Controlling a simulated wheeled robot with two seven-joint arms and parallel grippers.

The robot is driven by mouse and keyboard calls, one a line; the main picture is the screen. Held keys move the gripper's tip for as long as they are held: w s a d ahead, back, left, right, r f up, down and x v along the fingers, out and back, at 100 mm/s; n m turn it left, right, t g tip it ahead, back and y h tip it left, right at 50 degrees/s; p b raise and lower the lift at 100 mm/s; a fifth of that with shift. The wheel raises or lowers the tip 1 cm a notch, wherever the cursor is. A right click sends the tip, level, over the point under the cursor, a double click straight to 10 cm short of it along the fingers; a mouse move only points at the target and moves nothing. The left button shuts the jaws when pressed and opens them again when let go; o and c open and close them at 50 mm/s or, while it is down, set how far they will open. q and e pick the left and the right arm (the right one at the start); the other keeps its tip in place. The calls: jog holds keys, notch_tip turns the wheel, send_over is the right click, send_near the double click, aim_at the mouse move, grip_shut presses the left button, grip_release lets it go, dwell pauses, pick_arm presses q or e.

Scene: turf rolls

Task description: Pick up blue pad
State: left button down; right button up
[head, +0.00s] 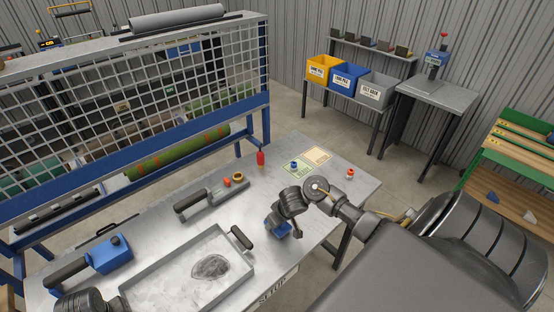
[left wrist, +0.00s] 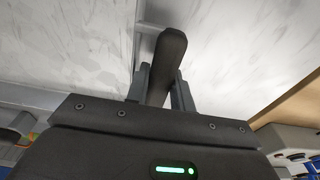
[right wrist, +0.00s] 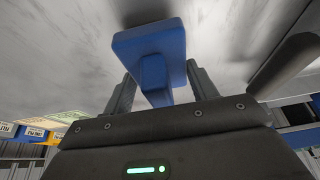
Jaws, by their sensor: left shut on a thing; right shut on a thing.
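The blue pad (head: 277,230) is by the front right part of the metal table, right of the shallow tray. My right gripper (head: 288,218) is shut on its blue grip. In the right wrist view the blue pad (right wrist: 150,40) sits between the fingers (right wrist: 158,85), its wide plate pointing away from the gripper. I cannot tell whether it touches the table. My left gripper (head: 80,302) is at the table's front left corner. In the left wrist view its fingers (left wrist: 160,85) are shut on a dark bar-shaped handle (left wrist: 169,50).
The shallow metal tray (head: 135,285) with a grey smudge and a dark handle (head: 242,237) lies between my grippers. A mesh rack (head: 150,85) stands behind.

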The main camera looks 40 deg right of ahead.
notch_tip(320, 180, up, 8)
jog(key=shift+w+r, duration=0.15)
jog(key=shift+r, duration=0.3)
